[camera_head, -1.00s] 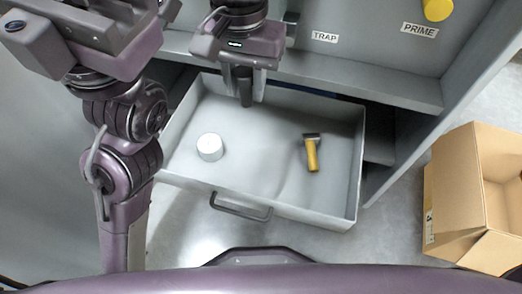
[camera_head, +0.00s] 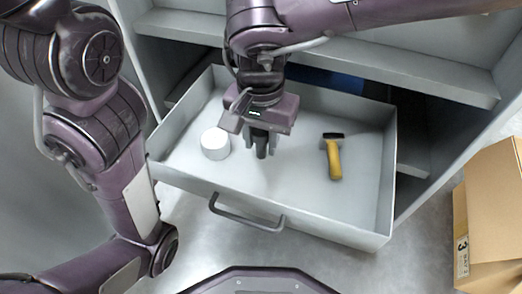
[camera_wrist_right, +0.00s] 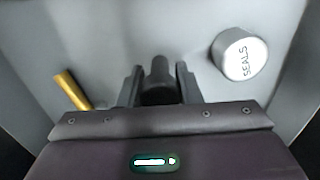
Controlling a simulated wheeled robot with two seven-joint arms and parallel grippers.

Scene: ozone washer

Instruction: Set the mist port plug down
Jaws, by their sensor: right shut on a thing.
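My right gripper (camera_head: 262,144) points down inside the open drawer, between the white round can and the yellow-handled tool. It is shut on a dark plug, whose stem (camera_wrist_right: 160,70) shows between the two fingers in the right wrist view. In the head view the gripper mostly hides the plug. I cannot tell whether the plug touches the drawer floor. My left arm stands at the left of the head view, and its gripper is out of view.
The grey drawer (camera_head: 315,222) has a front handle (camera_head: 247,217). In it are a white can (camera_head: 215,143), marked SEALS (camera_wrist_right: 240,55), and a yellow-handled tool (camera_head: 333,160). Bare floor separates them. A cardboard box (camera_head: 492,215) stands at right.

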